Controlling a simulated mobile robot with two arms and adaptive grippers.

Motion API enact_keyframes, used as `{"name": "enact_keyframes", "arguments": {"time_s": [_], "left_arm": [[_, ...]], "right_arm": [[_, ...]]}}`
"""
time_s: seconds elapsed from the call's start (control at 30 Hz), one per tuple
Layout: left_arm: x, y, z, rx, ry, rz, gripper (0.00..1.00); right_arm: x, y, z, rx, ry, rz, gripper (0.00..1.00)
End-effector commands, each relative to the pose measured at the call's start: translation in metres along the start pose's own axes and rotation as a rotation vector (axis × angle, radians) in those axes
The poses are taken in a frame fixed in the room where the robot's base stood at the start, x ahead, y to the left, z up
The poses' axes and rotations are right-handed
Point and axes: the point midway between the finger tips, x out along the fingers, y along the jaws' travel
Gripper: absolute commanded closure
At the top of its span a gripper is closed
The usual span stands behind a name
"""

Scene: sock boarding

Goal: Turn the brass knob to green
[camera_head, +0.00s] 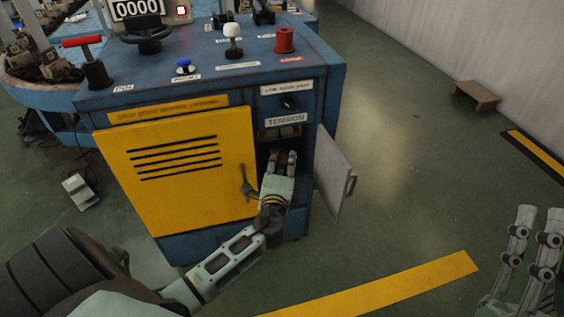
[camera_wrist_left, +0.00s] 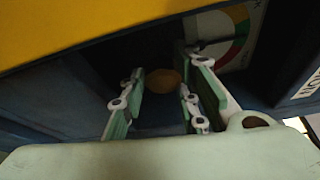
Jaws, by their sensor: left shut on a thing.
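The brass knob (camera_wrist_left: 163,80) is a dull round shape inside the dark compartment under the TENSION label. My left gripper (camera_head: 282,157) reaches into this compartment. In the left wrist view its fingers (camera_wrist_left: 160,92) stand on both sides of the knob and are shut on it.
The compartment's grey door (camera_head: 333,172) hangs open to the right of my left gripper. A yellow panel (camera_head: 180,170) with a dark handle is on the left. Buttons, levers and a counter sit on the blue machine top (camera_head: 200,82).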

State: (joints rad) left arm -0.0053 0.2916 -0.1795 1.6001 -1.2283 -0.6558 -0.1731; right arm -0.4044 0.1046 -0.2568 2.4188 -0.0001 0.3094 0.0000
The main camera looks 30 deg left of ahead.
Motion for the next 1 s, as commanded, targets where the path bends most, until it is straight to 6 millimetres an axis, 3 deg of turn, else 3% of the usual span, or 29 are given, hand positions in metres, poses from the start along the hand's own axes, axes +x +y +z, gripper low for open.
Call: {"name": "enact_keyframes", "arguments": {"time_s": [0.03, 0.13, 0.17, 0.3, 0.73, 0.87, 1.0], "left_arm": [[-0.004, 0.011, -0.003, 0.001, 0.007, 0.018, 0.97], [-0.004, 0.011, -0.003, 0.001, 0.007, 0.019, 0.97], [-0.004, 0.011, -0.003, 0.001, 0.007, 0.018, 0.68], [-0.003, 0.009, -0.003, 0.001, 0.006, 0.016, 0.56], [-0.004, 0.004, -0.001, 0.000, 0.003, 0.007, 0.56], [-0.019, 0.005, -0.001, -0.001, 0.004, 0.008, 0.56], [-0.049, 0.005, -0.002, -0.001, 0.004, 0.009, 0.56]], "right_arm": [[-0.001, 0.000, 0.000, 0.000, 0.000, 0.000, 0.83], [0.000, 0.000, 0.000, 0.000, 0.001, 0.000, 0.83], [0.000, 0.000, 0.000, 0.000, 0.001, 0.000, 0.83], [0.000, 0.000, 0.000, 0.000, 0.001, 0.000, 0.83], [0.000, -0.001, -0.001, 0.002, 0.004, -0.001, 0.83], [0.000, 0.000, -0.001, 0.001, 0.003, -0.001, 0.83], [0.000, 0.000, -0.001, 0.001, 0.003, -0.001, 0.83]]}}
